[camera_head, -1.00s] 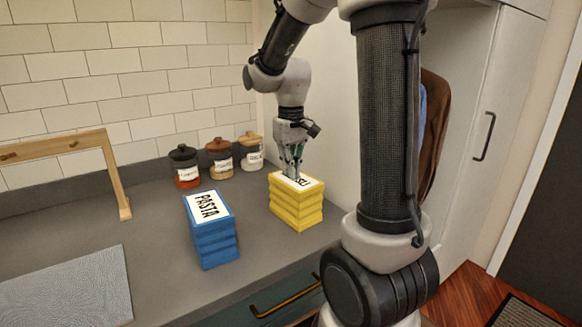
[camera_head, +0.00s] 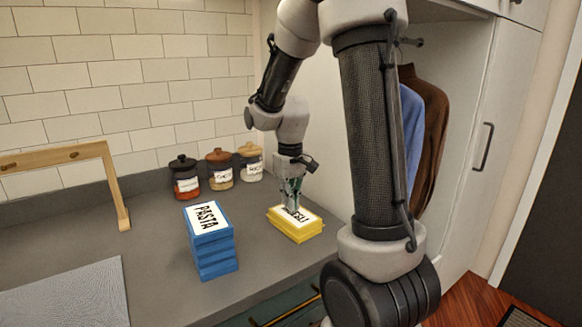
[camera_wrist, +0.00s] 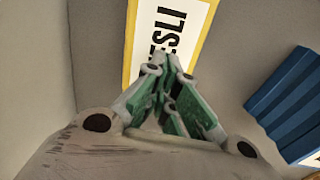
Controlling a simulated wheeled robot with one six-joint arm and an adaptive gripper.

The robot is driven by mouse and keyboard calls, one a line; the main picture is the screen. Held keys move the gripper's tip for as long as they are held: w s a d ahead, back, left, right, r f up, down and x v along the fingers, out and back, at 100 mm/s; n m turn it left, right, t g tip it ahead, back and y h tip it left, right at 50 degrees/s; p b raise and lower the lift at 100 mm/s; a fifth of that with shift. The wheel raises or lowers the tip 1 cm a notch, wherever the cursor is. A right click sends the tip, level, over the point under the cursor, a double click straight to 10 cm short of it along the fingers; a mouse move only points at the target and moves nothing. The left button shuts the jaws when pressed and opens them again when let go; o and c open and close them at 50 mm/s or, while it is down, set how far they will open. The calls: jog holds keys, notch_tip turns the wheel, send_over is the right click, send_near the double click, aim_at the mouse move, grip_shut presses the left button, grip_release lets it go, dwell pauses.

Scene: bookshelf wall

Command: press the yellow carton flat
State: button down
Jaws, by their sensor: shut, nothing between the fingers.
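The yellow carton (camera_head: 297,231) lies low on the grey counter in the head view, squashed to a thin folded stack. Its white top label reads partly "MUESLI"; the label also shows in the wrist view (camera_wrist: 150,50). My gripper (camera_head: 291,208) is shut and empty, pointing down with its fingertips at the carton's top, seemingly touching it. In the wrist view the green-padded fingers (camera_wrist: 172,65) meet over the label and hide part of it.
A taller blue pasta carton (camera_head: 212,255) with pleated sides stands left of the yellow one. Several lidded jars (camera_head: 220,172) line the wall behind. A wooden frame (camera_head: 115,190) and a grey mat (camera_head: 65,295) are at left.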

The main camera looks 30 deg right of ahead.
notch_tip(320, 180, up, 12)
jog(key=shift+r, duration=0.25)
dwell(0.5)
send_over(297, 219)
jog(key=f, duration=0.2)
jog(key=s+a+r+t, duration=0.1)
jog(key=s+t, duration=0.1)
jog(key=s, duration=0.5)
jog(key=s+a+r+t, duration=0.1)
jog(key=s+r+t, duration=0.1)
jog(key=s, duration=0.5)
jog(key=shift+s+a+r, duration=0.15)
jog(key=shift+s+r, duration=0.05)
jog(key=shift+s, duration=0.2)
